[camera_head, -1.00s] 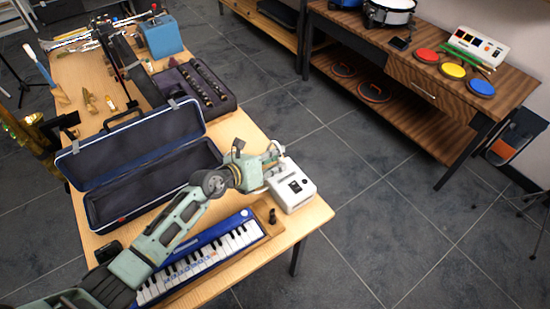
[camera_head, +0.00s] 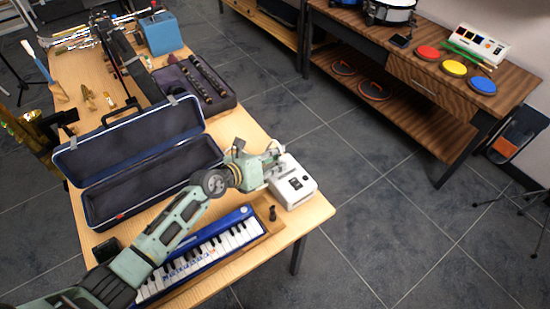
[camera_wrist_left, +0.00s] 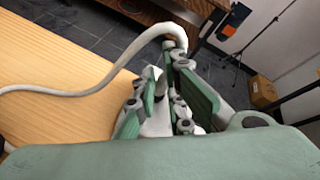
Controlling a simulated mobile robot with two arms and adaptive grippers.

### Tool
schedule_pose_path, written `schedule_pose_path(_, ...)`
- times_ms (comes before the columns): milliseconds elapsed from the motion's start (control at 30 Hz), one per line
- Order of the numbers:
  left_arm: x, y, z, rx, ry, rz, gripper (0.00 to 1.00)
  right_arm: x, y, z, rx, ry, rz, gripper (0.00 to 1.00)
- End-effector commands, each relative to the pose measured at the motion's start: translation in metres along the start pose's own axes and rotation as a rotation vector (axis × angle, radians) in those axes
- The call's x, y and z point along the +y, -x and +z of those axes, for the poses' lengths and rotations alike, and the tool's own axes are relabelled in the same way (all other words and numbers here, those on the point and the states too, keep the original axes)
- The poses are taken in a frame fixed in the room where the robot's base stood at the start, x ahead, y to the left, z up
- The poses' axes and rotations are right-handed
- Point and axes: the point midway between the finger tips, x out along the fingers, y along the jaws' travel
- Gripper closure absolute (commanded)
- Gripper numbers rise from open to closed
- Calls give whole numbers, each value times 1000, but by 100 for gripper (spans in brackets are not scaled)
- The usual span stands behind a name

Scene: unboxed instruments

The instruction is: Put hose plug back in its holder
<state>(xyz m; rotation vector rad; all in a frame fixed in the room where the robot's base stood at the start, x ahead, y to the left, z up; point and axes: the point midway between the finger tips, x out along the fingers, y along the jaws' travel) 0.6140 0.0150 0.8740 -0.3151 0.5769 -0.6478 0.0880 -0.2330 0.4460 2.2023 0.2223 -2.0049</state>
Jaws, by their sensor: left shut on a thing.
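My left gripper (camera_head: 272,158) is over the right end of the near table, just above and beside a white box (camera_head: 293,187) with dark details. In the left wrist view its green-edged fingers (camera_wrist_left: 170,85) are shut on the hose plug, which the fingers mostly hide. A white hose (camera_wrist_left: 78,94) runs in from the left over the wooden table and arches up to the fingertips. A blue melodica (camera_head: 215,245) lies in a wooden tray (camera_head: 266,232), with a small dark upright piece (camera_head: 272,213) at its right end. I cannot tell which part is the holder.
An open dark case (camera_head: 145,182) lies behind my left arm, and a case with dark woodwind parts (camera_head: 222,98) lies beyond it. The table (camera_head: 313,214) ends close to the white box. A sideboard (camera_head: 420,90) stands across a clear floor.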

Motion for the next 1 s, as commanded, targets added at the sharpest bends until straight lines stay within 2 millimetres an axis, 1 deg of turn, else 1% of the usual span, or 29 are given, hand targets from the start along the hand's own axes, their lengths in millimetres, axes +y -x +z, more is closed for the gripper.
schedule_pose_path(33, 2, -1, -4, 4, 0, 1, 100, 0, -2, 0, 0, 0, 0, 100)
schedule_pose_path(233, 1, 0, -4, 6, 1, 2, 100, 0, -1, 0, 0, 0, 0, 100)
schedule_pose_path(267, 2, 0, -4, 7, 1, 2, 88, 0, -1, 0, 0, 0, 1, 100)
schedule_pose_path(400, 1, 0, -4, 6, 1, 2, 75, 1, -1, 0, 0, 0, 1, 100)
schedule_pose_path(500, 1, 0, -3, 5, 1, 2, 68, 1, -1, 0, 0, 0, 1, 100)
schedule_pose_path(833, 1, 2, -3, 4, 1, 1, 68, 6, -1, 2, -2, 2, 6, 100)
schedule_pose_path(933, 1, 10, -3, 4, 1, 1, 68, 4, -1, 1, -1, 1, 5, 100)
schedule_pose_path(1000, 2, 19, -3, 4, 0, 2, 68, 4, -1, 1, -1, 1, 4, 100)
